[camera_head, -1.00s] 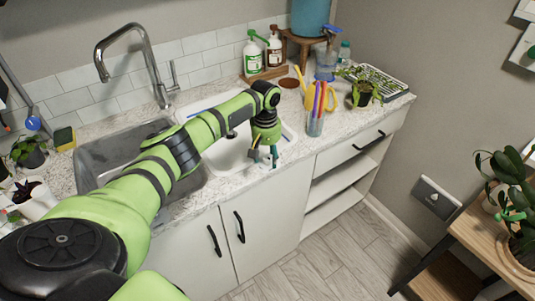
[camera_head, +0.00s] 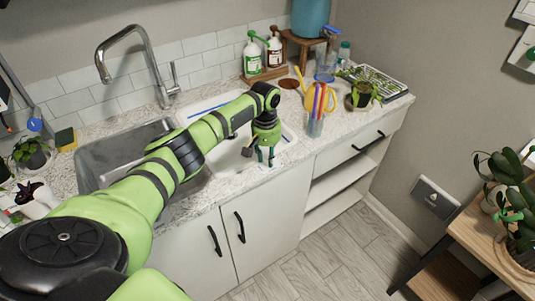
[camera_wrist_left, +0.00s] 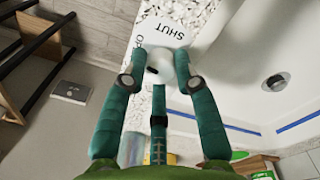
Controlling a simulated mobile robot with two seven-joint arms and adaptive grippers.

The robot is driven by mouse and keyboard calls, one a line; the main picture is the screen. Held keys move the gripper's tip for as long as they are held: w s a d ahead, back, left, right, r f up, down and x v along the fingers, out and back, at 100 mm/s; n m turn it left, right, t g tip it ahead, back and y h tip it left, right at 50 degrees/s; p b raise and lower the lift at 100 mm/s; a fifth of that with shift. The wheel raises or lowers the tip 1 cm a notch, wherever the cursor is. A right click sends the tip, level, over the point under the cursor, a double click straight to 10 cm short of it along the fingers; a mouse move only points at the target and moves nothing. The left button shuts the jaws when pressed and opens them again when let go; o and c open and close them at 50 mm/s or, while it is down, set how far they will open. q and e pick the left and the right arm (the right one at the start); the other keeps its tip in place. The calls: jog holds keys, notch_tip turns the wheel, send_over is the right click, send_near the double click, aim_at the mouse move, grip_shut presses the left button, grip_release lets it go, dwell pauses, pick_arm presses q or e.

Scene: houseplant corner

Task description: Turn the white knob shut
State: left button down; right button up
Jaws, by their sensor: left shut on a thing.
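The white knob (camera_wrist_left: 159,66) sits between the two green fingers of my left gripper (camera_wrist_left: 160,74) in the left wrist view. The gripper is shut on it. A dark mark shows at the knob's lower left. Beside the knob a white label plate (camera_wrist_left: 166,28) reads "SHUT"; a second word, starting with "O", is partly covered by a finger. In the head view my left gripper (camera_head: 265,156) points down at the counter's front edge, by the white sink basin, and the knob cannot be made out there. My right gripper is not in view.
A clear cup of coloured sticks (camera_head: 315,125) and a yellow watering can (camera_head: 328,98) stand right of the gripper. Soap bottles (camera_head: 252,58) stand behind. The metal sink (camera_head: 112,152) lies left. The floor in front is clear.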

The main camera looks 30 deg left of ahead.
pick_arm(q)
jog(key=m, duration=0.3)
jog(key=shift+s+f+m+p, duration=0.1)
jog(key=shift+m+p, duration=0.3)
jog(key=m, duration=0.3)
jog(key=shift+m, duration=0.3)
jog(key=m, duration=0.4)
jog(key=shift+m+g, duration=0.3)
jog(key=shift+m, duration=1.8)
jog(key=c, duration=1)
grip_release()
jog(key=shift+o, duration=0.2)
